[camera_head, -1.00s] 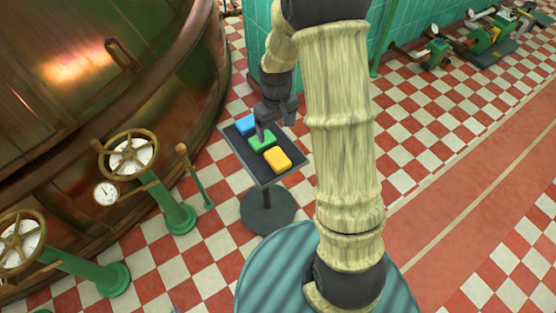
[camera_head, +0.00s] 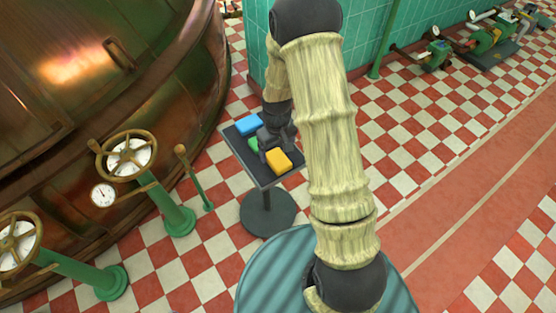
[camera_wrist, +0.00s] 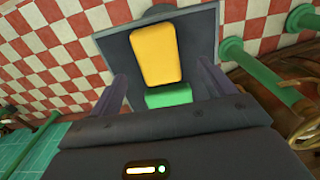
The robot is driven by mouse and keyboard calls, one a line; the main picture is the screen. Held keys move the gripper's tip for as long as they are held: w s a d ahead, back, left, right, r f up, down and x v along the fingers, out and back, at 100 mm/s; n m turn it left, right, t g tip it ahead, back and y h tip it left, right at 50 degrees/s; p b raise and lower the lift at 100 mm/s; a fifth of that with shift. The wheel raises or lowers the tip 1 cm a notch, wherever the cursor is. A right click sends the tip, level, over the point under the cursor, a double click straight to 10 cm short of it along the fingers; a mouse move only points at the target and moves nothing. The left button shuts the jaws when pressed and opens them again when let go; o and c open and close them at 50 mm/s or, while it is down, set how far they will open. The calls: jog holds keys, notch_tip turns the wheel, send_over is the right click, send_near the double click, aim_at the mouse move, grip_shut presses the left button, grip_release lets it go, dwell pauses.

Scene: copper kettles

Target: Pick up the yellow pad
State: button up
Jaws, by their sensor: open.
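The yellow pad (camera_head: 279,160) lies on the dark tray-like top of a small stand (camera_head: 262,181), at its near end. A green pad (camera_head: 253,145) lies beside it, partly hidden by my gripper, and a blue pad (camera_head: 247,124) lies at the far end. My gripper (camera_head: 267,150) is over the stand, at the edge of the yellow and green pads. In the wrist view the yellow pad (camera_wrist: 155,53) is beyond the open fingers of my gripper (camera_wrist: 165,82), and the green pad (camera_wrist: 169,96) shows between them. The gripper holds nothing.
A large copper kettle (camera_head: 100,80) stands at the left, with green valve posts and handwheels (camera_head: 130,155) in front. A green tiled wall (camera_head: 365,35) is behind the stand. Checkered floor lies open to the right.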

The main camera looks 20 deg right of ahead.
aim_at(279, 160)
jog(key=f, duration=0.5)
jog(key=shift+s+d+b, duration=0.2)
jog(key=shift+s+b, duration=0.2)
jog(key=shift+d, duration=0.1)
jog(key=c, duration=1.1)
jog(key=shift+c, duration=0.2)
jog(key=shift+w+r, duration=0.1)
notch_tip(279, 160, up, 10)
jog(key=p, duration=0.1)
jog(key=shift+p, duration=0.35)
